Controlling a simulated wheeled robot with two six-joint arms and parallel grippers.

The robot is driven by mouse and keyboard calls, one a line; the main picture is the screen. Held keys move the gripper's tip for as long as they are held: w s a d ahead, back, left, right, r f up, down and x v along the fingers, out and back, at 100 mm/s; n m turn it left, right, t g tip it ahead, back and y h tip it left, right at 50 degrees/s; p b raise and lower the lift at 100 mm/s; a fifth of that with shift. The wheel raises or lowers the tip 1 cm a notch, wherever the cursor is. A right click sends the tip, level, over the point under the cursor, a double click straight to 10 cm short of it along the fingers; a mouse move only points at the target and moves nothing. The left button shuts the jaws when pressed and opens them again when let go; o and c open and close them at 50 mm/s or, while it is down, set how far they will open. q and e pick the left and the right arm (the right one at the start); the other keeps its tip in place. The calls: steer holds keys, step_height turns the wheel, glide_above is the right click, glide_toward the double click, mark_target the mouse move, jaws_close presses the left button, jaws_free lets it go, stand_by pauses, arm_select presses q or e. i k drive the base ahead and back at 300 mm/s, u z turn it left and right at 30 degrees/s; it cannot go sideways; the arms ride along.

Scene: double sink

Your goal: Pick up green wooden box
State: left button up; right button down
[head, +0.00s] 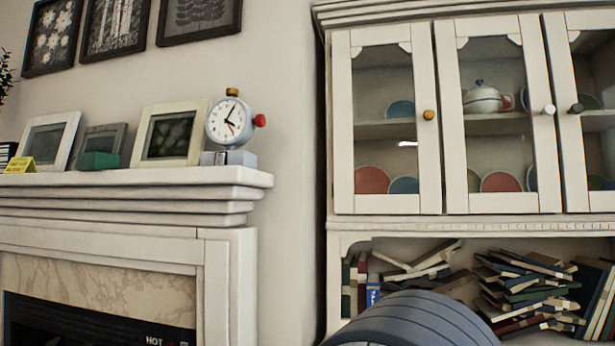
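A small green box (98,160) sits on the white mantelpiece (130,178), near its front edge and left of its middle. It stands in front of a dark grey picture frame (104,139) and hides that frame's lower part. Whether the box is wooden I cannot tell at this size. Neither of my grippers shows in the head view.
A white-framed picture (194,138) and a round dial on a stand (231,124) stand right of the box. Another frame (66,140) and a yellow sign (19,165) stand left. A glass-door cabinet (490,60) with messy books below fills the right. A dark rounded object (415,322) is at the bottom.

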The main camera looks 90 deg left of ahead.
mark_target(95, 160)
steer(key=z, duration=0.05)
steer(key=k, duration=0.4)
steer(key=u, duration=2.75)
